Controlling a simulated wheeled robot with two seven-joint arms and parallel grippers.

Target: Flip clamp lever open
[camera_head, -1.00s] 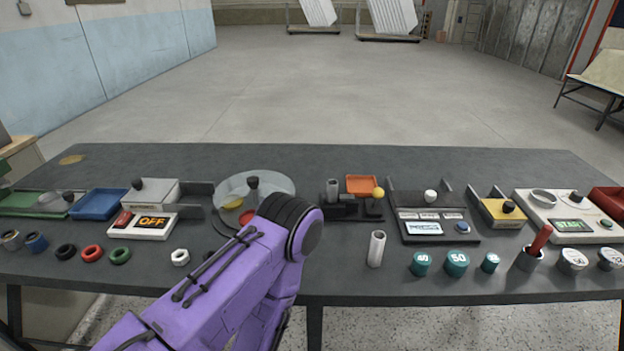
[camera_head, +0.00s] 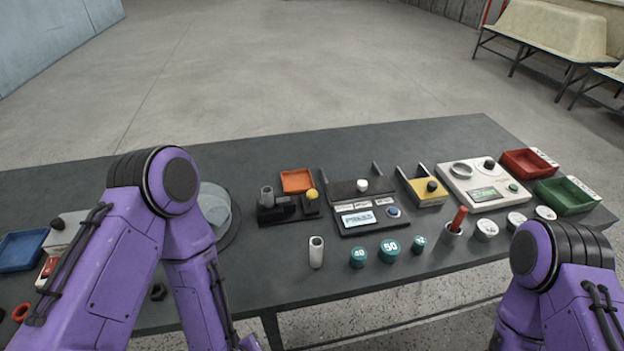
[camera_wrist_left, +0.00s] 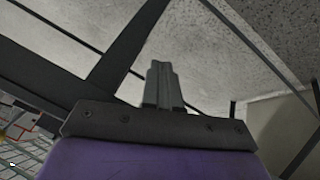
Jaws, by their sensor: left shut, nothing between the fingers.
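A small black fixture (camera_head: 276,212) stands on the table in the head view, with a grey upright cylinder at its left. Beside it is a black block with a yellow ball knob (camera_head: 312,195), which looks like the clamp lever. The knob stands up; whether the clamp is shut is too small to tell. My left arm comes in at the left of the head view, bent, its lower part at the bottom edge. My left gripper (camera_wrist_left: 162,86) shows in the left wrist view, shut and empty, away from the fixture. My right gripper is out of view; only its arm shows.
An orange tray (camera_head: 297,181) lies behind the fixture. A panel with a screen (camera_head: 358,219) is right of the fixture. The table's back strip is clear.

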